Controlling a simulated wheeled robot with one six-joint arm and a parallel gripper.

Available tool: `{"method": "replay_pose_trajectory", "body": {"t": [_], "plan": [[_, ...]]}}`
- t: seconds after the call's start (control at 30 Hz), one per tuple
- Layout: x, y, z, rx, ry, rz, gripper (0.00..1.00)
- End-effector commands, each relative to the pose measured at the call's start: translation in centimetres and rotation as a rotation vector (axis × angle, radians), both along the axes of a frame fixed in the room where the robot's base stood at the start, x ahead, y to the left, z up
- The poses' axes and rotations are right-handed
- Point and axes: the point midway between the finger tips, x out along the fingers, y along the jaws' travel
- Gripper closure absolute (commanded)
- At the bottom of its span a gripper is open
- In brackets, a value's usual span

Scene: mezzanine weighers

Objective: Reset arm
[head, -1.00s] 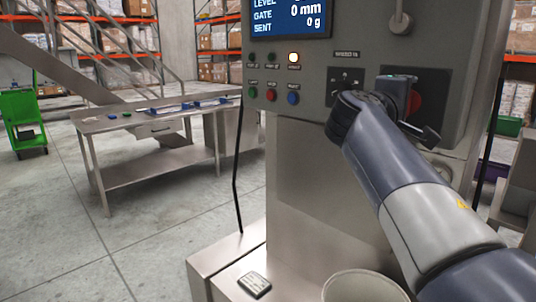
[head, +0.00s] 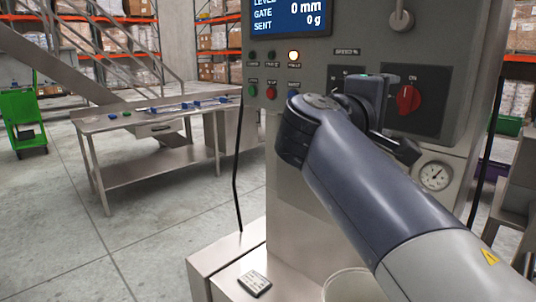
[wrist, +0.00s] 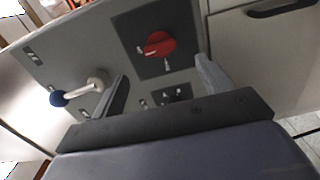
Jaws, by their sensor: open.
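My gripper (wrist: 160,88) is open and empty in the wrist view, its two fingers apart in front of the grey control panel (wrist: 75,45). A red rotary knob (wrist: 160,44) on a dark plate shows beyond and between the fingertips. A lever with a blue ball end (wrist: 75,92) is to the left of the left finger. In the head view my arm reaches up across the panel, and its wrist hides part of it. The red knob (head: 408,99) shows just right of my wrist. My fingertips are hard to make out in the head view.
A display (head: 290,15) reads gate 0 mm and sent 0 g, above coloured buttons (head: 271,92) and one lit lamp (head: 294,56). A round gauge (head: 435,176) is at right. A steel table (head: 150,120) and a green cart (head: 22,120) stand at left. Open floor lies before them.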

Motion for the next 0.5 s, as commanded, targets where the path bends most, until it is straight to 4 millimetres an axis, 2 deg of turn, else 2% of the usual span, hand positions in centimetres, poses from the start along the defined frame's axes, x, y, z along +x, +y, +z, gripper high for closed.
{"method": "replay_pose_trajectory", "body": {"t": [0.07,0.5], "plan": [[-0.7,0.7,0.0,0.001,-0.001,0.005,0.25],[3.8,-4.0,0.1,0.000,0.001,-0.005,0.25]]}}
